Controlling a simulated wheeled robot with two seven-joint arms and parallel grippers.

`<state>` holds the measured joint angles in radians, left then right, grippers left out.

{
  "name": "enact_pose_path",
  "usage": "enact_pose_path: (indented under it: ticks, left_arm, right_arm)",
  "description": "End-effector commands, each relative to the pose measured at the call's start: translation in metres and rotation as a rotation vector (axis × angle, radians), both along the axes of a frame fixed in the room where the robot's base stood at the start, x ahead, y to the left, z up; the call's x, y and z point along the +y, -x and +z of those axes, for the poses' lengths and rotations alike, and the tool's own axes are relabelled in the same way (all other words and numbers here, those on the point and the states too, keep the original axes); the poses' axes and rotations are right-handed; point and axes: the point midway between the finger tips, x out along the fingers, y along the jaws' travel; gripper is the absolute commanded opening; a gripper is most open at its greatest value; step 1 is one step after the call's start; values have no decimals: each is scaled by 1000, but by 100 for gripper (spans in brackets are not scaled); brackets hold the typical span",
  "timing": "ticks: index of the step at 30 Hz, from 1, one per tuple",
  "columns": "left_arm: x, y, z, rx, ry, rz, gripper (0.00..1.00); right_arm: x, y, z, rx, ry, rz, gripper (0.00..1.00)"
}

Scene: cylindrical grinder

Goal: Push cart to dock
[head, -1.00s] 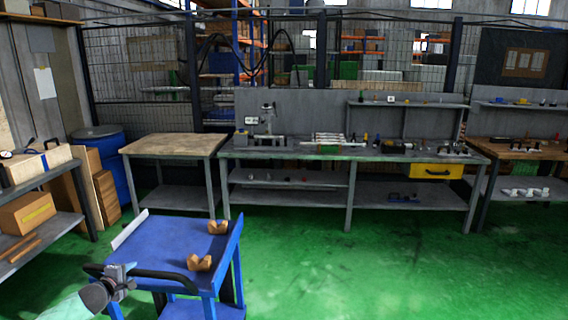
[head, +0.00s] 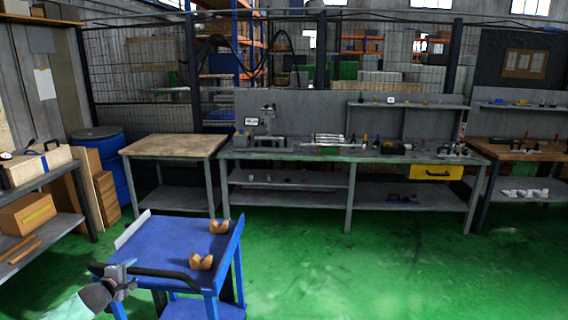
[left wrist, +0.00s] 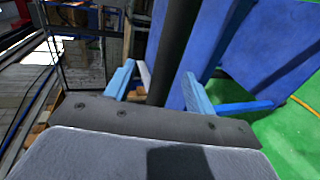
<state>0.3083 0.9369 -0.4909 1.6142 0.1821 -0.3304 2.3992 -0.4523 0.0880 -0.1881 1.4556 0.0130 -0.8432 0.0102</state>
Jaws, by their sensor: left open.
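The blue cart (head: 165,238) stands at the lower left of the head view, with a black handle (head: 165,273) along its near side. Two brown V-shaped blocks (head: 202,262) rest on its top. My left gripper (head: 122,272) is at the left end of the handle. In the left wrist view its two light-blue fingers (left wrist: 160,86) are open, with the black handle bar (left wrist: 176,45) running between them. I cannot tell whether they touch it. My right gripper is not in view. I cannot make out a marked dock.
A wood-topped table (head: 172,146) and a long grey workbench (head: 290,153) stand beyond the cart. A blue barrel (head: 118,160) is at the left, near a shelf with boxes (head: 30,210). Open green floor (head: 370,270) lies to the right of the cart.

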Motion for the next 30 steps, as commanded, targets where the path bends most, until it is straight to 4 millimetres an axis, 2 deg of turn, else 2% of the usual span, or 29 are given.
enact_pose_path:
  ticks: [24, 30]
  left_arm:
    - [4, 57, 37, 2, 0, 0, 55]
    - [5, 64, 40, 1, 0, 0, 55]
  right_arm:
    - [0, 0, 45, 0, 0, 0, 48]
    - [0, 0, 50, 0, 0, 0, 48]
